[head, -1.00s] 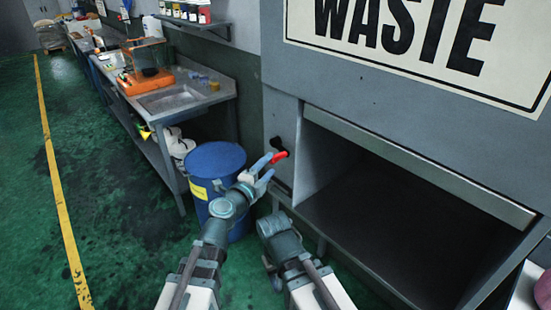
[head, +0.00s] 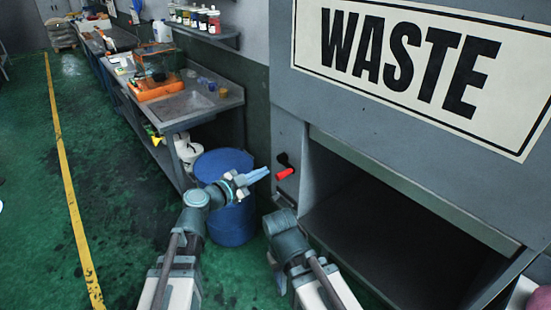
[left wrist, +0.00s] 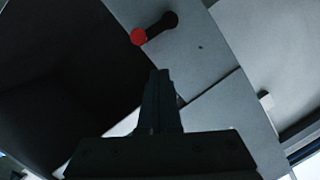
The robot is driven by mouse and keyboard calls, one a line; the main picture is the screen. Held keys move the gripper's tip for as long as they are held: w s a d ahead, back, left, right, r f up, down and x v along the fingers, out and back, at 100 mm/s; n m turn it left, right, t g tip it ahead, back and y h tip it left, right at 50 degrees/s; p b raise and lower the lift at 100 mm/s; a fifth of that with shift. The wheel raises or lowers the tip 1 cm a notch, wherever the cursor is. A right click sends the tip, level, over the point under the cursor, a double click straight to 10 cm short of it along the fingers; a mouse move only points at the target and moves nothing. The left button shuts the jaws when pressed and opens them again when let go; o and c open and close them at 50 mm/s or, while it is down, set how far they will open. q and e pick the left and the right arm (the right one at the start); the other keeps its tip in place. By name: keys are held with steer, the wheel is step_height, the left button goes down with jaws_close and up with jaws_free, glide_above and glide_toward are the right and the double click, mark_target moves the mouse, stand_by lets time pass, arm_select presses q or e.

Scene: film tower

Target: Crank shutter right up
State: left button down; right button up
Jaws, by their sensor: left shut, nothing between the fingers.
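The crank is a short black arm (head: 284,159) with a red handle (head: 285,174), on the grey panel left of the waste opening (head: 370,210). The handle (left wrist: 138,36) also shows at the top of the left wrist view. My left gripper (head: 268,173) is shut and empty, its fingertips just left of the red handle and apart from it. In the left wrist view its closed fingers (left wrist: 160,73) point up, below the crank. The grey shutter edge (head: 415,190) runs along the top of the dark opening, which stands open beneath it. My right gripper is not in view.
A blue drum (head: 230,225) stands beside and behind my left gripper. A steel sink bench (head: 185,108) with an orange tray (head: 160,87) runs back on the left. The green floor (head: 115,190) is clear to the left. A WASTE sign (head: 405,65) hangs above the opening.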

arm_select(q)
steer(key=a+r+n+g+h+p, duration=0.1)
steer(key=a+r+n+g+p, duration=0.25)
steer(key=n, duration=0.25)
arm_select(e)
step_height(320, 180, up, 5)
arm_select(q)
steer(key=shift+t, duration=0.45)
steer(key=b+x, duration=0.2)
steer(key=x, duration=0.7)
steer(key=shift+w+d+f, duration=0.1)
steer(key=shift+d+f, duration=0.1)
steer(key=shift+d, duration=0.15)
steer(key=shift+d+f+b, duration=0.25)
steer(key=shift+f+b, duration=0.85)
steer(key=shift+b, duration=0.1)
steer(key=shift+f+b, duration=0.85)
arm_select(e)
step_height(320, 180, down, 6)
